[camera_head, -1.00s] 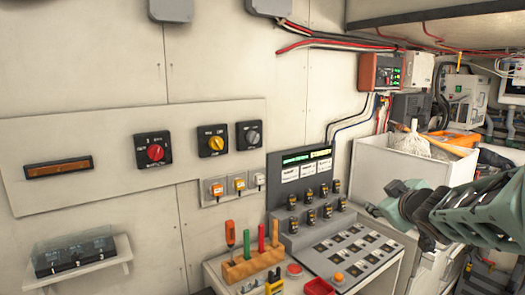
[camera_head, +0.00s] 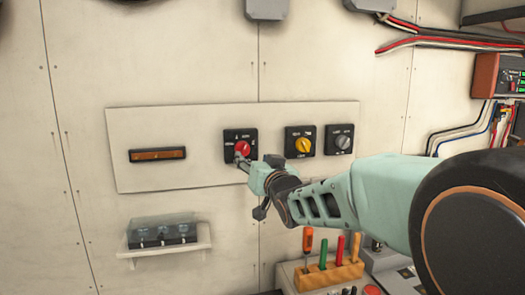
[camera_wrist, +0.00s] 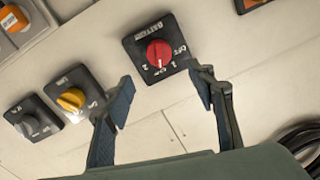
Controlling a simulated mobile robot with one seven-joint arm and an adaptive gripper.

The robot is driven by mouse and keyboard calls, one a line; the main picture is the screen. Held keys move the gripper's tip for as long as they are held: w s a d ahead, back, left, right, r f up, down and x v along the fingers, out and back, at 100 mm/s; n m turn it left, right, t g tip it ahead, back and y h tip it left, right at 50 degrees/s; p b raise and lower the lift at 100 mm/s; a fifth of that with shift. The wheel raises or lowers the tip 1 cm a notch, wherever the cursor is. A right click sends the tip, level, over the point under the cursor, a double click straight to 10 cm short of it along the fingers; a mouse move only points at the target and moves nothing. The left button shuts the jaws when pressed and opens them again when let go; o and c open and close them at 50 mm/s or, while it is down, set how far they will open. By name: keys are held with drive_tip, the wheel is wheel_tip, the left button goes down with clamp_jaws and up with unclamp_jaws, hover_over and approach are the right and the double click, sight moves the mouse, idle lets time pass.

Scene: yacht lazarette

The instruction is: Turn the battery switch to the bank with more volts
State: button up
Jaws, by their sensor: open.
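The battery switch (camera_head: 237,133) is a black square plate with a red round knob (camera_head: 242,147) on the pale wall panel. In the wrist view the red knob (camera_wrist: 159,52) shows with the words BATTERY and OFF and the marks 1 and 2 around it. A pale mark lies on the knob's lower part; I cannot be sure which position it points to. My gripper (camera_wrist: 162,92) is open, its two fingers apart below the knob in that view, with nothing between them. In the head view my gripper (camera_head: 245,165) is close to the knob's lower edge; contact is unclear.
A switch with a yellow knob (camera_head: 303,145) and one with a grey knob (camera_head: 342,141) sit to the right. An amber strip (camera_head: 157,155), unreadable, is to the left. Below are a shelf with a clear-covered box (camera_head: 163,234) and a rack of coloured-handled tools (camera_head: 330,274).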

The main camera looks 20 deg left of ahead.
sight(244, 150)
drive_tip(key=p+x, duration=0.3)
drive_tip(key=x, duration=0.7)
drive_tip(key=shift+d, duration=0.1)
drive_tip(key=shift+c, duration=0.4)
drive_tip(key=c, duration=1.1)
